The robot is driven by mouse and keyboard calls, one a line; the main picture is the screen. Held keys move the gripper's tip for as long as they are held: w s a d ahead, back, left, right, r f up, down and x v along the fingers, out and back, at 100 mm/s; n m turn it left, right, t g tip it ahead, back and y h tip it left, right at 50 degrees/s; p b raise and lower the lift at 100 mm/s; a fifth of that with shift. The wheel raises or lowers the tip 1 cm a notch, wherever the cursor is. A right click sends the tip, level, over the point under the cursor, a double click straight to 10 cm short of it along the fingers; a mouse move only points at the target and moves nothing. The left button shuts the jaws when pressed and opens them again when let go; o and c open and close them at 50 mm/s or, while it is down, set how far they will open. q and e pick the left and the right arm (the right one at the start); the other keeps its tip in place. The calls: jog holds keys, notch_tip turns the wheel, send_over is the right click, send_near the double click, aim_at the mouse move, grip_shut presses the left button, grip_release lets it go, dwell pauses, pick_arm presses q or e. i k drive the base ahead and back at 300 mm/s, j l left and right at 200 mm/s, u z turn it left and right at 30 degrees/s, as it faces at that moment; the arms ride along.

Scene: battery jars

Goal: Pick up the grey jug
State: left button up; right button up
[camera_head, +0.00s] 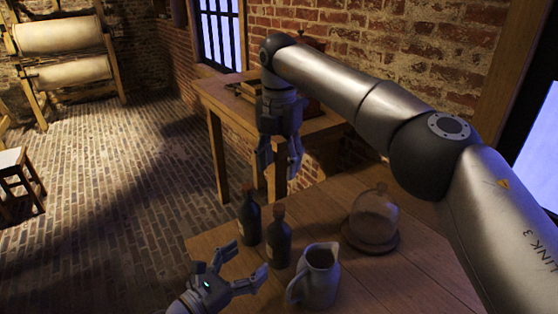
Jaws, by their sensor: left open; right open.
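The grey jug (319,277) stands upright on the wooden table at the bottom centre, its handle on the left side. My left gripper (248,262) is open and empty, low at the table's left edge. It is left of the jug and apart from it, with its fingers pointing up and right. My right gripper (279,167) is open and empty, pointing down above and behind the bottles, well away from the jug. Its arm reaches in from the right across the picture.
Two dark bottles (250,218) (279,240) stand just behind and left of the jug. A glass dome on a round base (371,243) stands right of and behind it. The table (411,277) is clear at the right. Another wooden table (226,105) stands behind.

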aim_at(316, 280)
jog(key=k+j, duration=0.35)
jog(key=j, duration=0.15)
jog(key=k+j, duration=0.4)
jog(key=j, duration=0.1)
